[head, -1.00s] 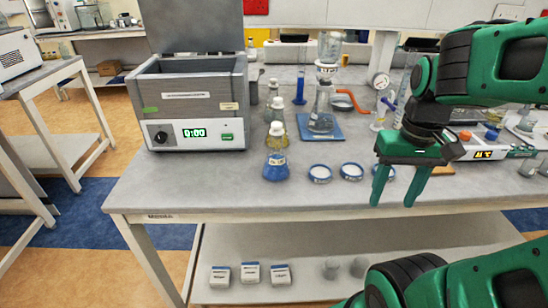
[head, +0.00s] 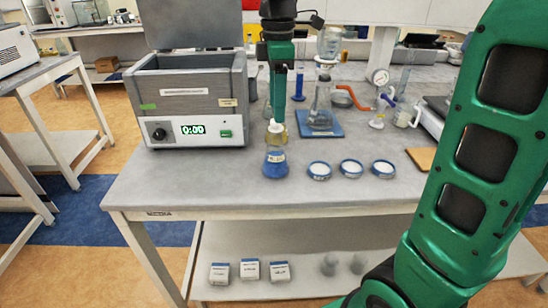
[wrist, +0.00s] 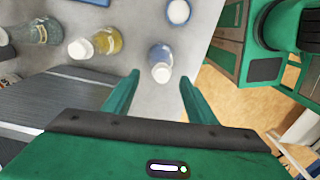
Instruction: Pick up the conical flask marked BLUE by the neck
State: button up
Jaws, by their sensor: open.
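The conical flask with blue liquid (head: 276,166) stands upright near the front of the bench, with a white stopper and a pale label too small to read. In the wrist view the same flask (wrist: 160,55) lies ahead, between the lines of the two fingers. My gripper (head: 279,112) points down above and behind it in the head view, fingers seen edge-on. In the wrist view my gripper (wrist: 160,80) is open and empty, its fingers apart. The flask stands clear of the fingers.
A yellow flask (wrist: 108,40) with a white stopper stands close behind the blue one. The water bath (head: 190,105) is to the left. Several shallow dishes (head: 351,169) lie to the right. A flask stands on a blue plate (head: 330,131). The bench front is clear.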

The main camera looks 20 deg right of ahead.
aim_at(276, 127)
notch_tip(276, 127, down, 2)
jog(key=shift+f, duration=0.2)
jog(key=shift+s+a+f, duration=0.1)
jog(key=shift+f, duration=1.2)
jog(key=shift+a+f, duration=0.1)
jog(key=shift+f, duration=1.2)
grip_shut()
